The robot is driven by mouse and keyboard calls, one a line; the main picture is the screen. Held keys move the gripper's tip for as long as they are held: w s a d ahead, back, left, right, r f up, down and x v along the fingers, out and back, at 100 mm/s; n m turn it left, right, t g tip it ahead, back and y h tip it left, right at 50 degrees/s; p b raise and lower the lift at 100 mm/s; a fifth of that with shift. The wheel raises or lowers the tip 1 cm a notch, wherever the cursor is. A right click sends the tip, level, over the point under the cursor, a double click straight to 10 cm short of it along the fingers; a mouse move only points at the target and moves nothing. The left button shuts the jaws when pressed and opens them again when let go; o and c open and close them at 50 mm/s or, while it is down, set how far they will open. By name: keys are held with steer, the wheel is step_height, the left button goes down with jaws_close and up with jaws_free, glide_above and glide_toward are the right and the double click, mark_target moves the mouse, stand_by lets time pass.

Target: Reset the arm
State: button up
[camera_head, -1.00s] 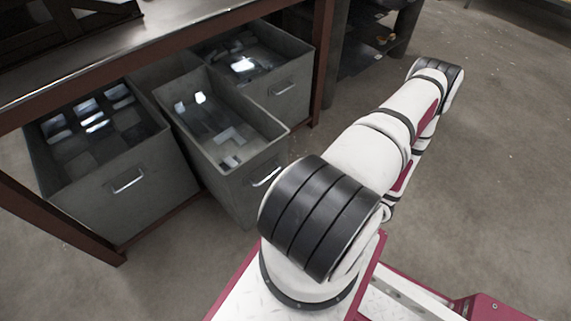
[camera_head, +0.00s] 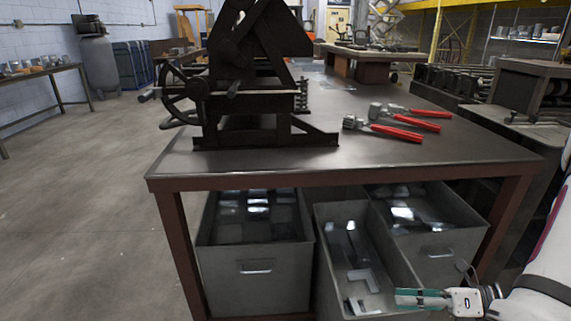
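My arm (camera_head: 545,265) enters at the right edge, white with dark bands. My gripper (camera_head: 420,298) is at the lower right, pointing left, with teal along its fingers. In the picture it overlaps the front right part of the middle grey bin (camera_head: 328,270). Whether it is over the bin or in front of it is hard to judge. The fingers look close together, but the view is too small to tell whether they are shut or hold anything.
A dark-topped table (camera_head: 400,160) with brown legs fills the middle. It carries a black machine with a handwheel (camera_head: 187,98) and red-handled tools (camera_head: 395,131). Grey bins with metal pieces stand beneath, including a left one (camera_head: 255,280) and a right one (camera_head: 440,250). Floor at left (camera_head: 80,210) is clear.

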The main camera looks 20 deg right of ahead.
steer(key=a+r+n+g+h, duration=0.1)
steer(key=a+r+n+g, duration=0.8)
steer(key=a+r+n, duration=0.6)
steer(key=s+a+r+n+h, duration=0.3)
steer(key=s+r+n+h, duration=0.3)
steer(key=n, duration=0.4)
steer(key=s+a+r+n+h, duration=0.35)
steer(key=s+n, duration=0.35)
steer(key=n, duration=0.3)
step_height(320, 180, up, 20)
steer(key=t+p, duration=0.4)
steer(key=p, duration=1.4)
steer(key=shift+f+n, duration=0.2)
steer(key=shift+n, duration=0.1)
steer(key=shift+w+a+h, duration=0.1)
steer(key=shift+w+h, duration=0.05)
steer(key=shift+h, duration=0.1)
